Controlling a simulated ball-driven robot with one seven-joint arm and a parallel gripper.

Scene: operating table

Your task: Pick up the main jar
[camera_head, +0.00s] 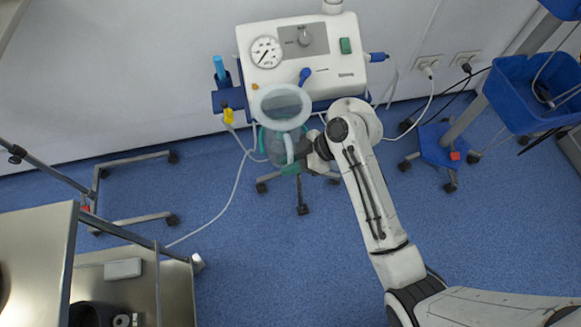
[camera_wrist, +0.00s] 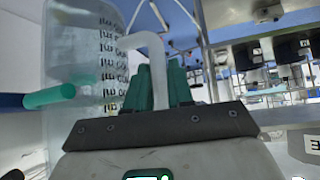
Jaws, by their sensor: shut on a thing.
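The main jar (camera_head: 282,104) is a clear container with a wide pale round rim, in front of the suction unit in the head view. In the wrist view the jar (camera_wrist: 80,60) fills the left side, with black graduation marks and a pale curved handle (camera_wrist: 150,48). My gripper (camera_head: 293,165) is at the jar's lower right side in the head view. Its green fingers (camera_wrist: 160,88) are shut on the handle in the wrist view. The jar looks about upright. Whether its base rests on a support cannot be told.
The white suction unit (camera_head: 262,82) with gauge and knob stands on a wheeled base behind the jar. A yellow connector (camera_head: 228,116) and pale hose hang left. A metal cart (camera_head: 38,245) is at lower left, a blue-basket stand (camera_head: 515,95) at right. Blue floor between is open.

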